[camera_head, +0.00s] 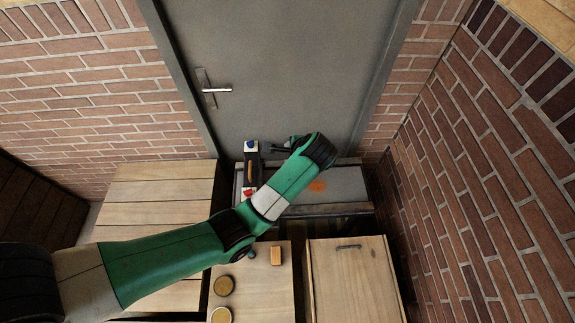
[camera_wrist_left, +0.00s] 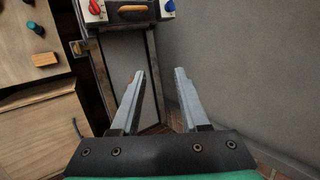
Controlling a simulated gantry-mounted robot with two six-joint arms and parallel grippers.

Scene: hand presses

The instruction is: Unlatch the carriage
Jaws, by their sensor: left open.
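The carriage (camera_head: 251,160) looks like a dark block with pale ends across the left part of a grey press bed (camera_head: 345,182). It has an orange handle (camera_wrist_left: 133,9), a red knob (camera_wrist_left: 96,7) at one end and a blue knob (camera_wrist_left: 169,5) at the other. In the left wrist view the carriage is cut off by the top edge. My left gripper (camera_wrist_left: 160,73) is open and empty, its fingers apart over the bed. In the head view my left gripper (camera_head: 283,149) is just right of the carriage, not touching it as far as I can see. My right gripper is out of view.
A grey door (camera_head: 290,75) stands behind the bed. In front are a wooden top with an orange block (camera_head: 276,256) and round discs (camera_head: 223,286), and a wooden panel (camera_head: 352,285) with a dark handle. A wooden bench (camera_head: 165,190) is at left, a brick wall (camera_head: 480,170) at right.

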